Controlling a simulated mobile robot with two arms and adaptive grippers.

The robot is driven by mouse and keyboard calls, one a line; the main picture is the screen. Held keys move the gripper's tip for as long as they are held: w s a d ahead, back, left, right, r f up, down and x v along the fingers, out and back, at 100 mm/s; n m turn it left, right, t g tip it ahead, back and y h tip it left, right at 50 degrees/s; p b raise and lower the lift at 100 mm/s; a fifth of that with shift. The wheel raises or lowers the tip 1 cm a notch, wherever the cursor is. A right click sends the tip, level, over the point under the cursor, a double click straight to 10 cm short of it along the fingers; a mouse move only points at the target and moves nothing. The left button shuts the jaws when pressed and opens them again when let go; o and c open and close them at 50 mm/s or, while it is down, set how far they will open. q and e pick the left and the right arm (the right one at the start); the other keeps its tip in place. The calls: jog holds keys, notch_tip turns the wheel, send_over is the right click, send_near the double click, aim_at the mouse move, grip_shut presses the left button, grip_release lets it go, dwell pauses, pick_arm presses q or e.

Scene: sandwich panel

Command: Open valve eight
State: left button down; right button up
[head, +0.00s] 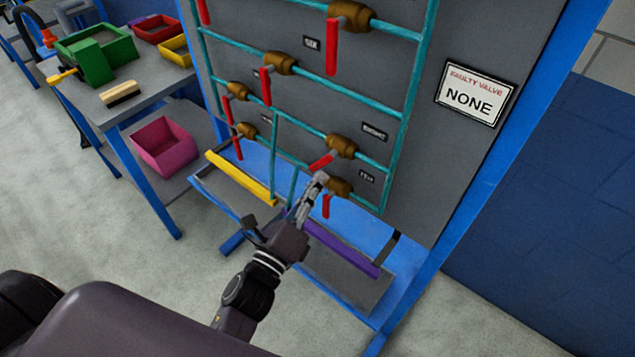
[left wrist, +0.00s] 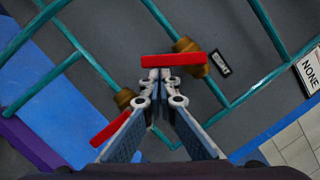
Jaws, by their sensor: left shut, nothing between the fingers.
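A grey panel (head: 385,52) carries teal pipes and brass valves with red handles. My left gripper (head: 320,176) is shut and empty at the lower right valves. Its tips meet at the edge of the red handle (left wrist: 174,59) of one brass valve (left wrist: 190,50); I cannot tell whether they touch. In the head view this handle (head: 322,162) slants down-left from its valve (head: 341,147). The valve below (head: 338,187) is partly behind the gripper, and its handle (head: 326,206) hangs down. The labels beside both valves are too small to read surely. My right gripper is not in view.
A sign (head: 475,94) reads "FAULTY VALVE NONE". More valves with hanging handles sit higher and left; one label (head: 311,43) reads "SIX". A shelf with yellow (head: 240,178) and purple (head: 343,248) edges lies below. A bench with bins (head: 97,50) stands left.

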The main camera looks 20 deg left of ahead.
pick_arm(q)
jog(key=shift+a+m+b, duration=0.25)
jog(key=shift+m+b, duration=0.05)
jog(key=shift+m, duration=0.2)
jog(key=m+b, duration=0.1)
jog(key=m, duration=0.1)
jog(key=a+m+h+b, duration=0.1)
jog(key=w+a+m+h+b, duration=0.1)
jog(key=m, duration=0.1)
jog(key=shift+r+m+t, duration=0.3)
jog(key=shift+r, duration=0.1)
jog(key=shift+w+a+r+m+h+b, duration=0.1)
jog(key=shift+a+r+m+h+b, duration=0.3)
jog(key=shift+m, duration=0.75)
jog(key=shift+w+a+r+m+h+b, duration=0.15)
jog(key=shift+r+m+h+b, duration=0.35)
jog(key=shift+m, duration=0.6)
jog(key=shift+a+r+m+h+b, duration=0.3)
jog(key=shift+m+b, duration=0.3)
jog(key=shift+m, duration=0.55)
